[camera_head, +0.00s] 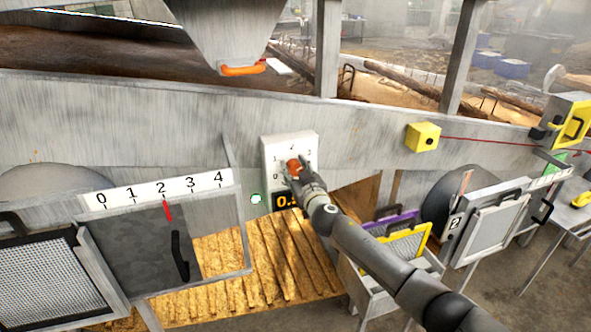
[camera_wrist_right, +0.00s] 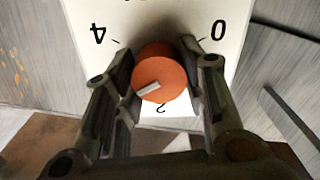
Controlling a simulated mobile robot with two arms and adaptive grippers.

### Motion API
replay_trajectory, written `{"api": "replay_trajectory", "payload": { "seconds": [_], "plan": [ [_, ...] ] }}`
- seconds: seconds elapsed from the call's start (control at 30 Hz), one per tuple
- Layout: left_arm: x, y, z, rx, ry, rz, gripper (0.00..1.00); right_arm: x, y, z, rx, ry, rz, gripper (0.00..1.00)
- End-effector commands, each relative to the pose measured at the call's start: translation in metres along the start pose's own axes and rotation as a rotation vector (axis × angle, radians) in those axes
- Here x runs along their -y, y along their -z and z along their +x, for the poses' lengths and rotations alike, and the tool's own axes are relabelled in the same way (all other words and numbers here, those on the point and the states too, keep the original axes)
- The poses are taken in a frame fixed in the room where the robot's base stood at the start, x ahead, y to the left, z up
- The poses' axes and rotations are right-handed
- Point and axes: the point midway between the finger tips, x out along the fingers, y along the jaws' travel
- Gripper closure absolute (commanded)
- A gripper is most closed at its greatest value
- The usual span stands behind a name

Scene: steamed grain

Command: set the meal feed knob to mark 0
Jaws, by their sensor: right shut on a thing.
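The orange round knob (camera_head: 293,166) sits on a white dial panel (camera_head: 271,147). In the right wrist view the knob (camera_wrist_right: 165,72) fills the space between my fingers. My right gripper (camera_head: 292,172) is shut on it, one finger on each side. The panel (camera_wrist_right: 200,20) appears upside down there, with 4 at left, 0 at right and 2 below the knob. The knob's white pointer line slants to the lower left, between the 2 and the 4. An orange-lit display (camera_head: 284,201) under the knob is partly hidden by my gripper. My left gripper is not in view.
A slide gate with a 0 to 4 scale (camera_head: 128,196) and a red pointer near 2 stands at left. A yellow box (camera_head: 423,137) is on the beam at right.

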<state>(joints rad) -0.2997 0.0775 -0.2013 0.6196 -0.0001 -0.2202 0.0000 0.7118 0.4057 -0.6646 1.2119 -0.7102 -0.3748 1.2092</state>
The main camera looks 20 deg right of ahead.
Motion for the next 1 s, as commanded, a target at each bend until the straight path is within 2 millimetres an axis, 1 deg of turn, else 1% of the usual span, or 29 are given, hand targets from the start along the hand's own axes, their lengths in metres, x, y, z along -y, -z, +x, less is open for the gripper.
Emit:
{"api": "replay_trajectory", "payload": {
  "seconds": [0.2, 0.37, 0.57, 1.0],
  "plan": [
    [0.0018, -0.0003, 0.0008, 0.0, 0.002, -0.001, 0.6, 0.0, 0.0002, 0.0, -0.001, 0.0, -0.033, 0.86],
    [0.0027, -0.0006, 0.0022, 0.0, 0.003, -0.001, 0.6, 0.0008, 0.0006, 0.0001, -0.002, 0.0, -0.111, 0.86],
    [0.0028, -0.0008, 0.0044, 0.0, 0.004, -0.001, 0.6, 0.0014, 0.0012, 0.0003, -0.003, 0.0, -0.267, 0.86],
    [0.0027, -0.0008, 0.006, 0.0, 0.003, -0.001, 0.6, 0.0023, 0.0017, 0.0004, -0.004, -0.001, -0.687, 0.85]
  ]
}}
